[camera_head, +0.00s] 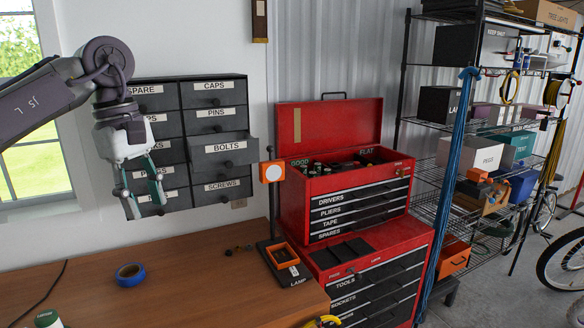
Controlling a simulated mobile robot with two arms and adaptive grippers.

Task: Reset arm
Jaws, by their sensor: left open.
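My left arm comes in from the left in the head view. Its gripper (146,198) hangs pointing down and is open, with nothing between its fingers. It is in front of the left column of the dark wall drawer cabinet (190,82) and hides parts of the labels there. The drawer labelled BOLTS (224,152) sticks out from the cabinet, to the right of the gripper. My right gripper is not in view.
Below is a wooden workbench (180,290) with a blue tape roll (130,274) and an orange-headed lamp (272,172). A red tool chest (294,205) with its lid up stands right of the bench. Wire shelving (440,126) is farther right.

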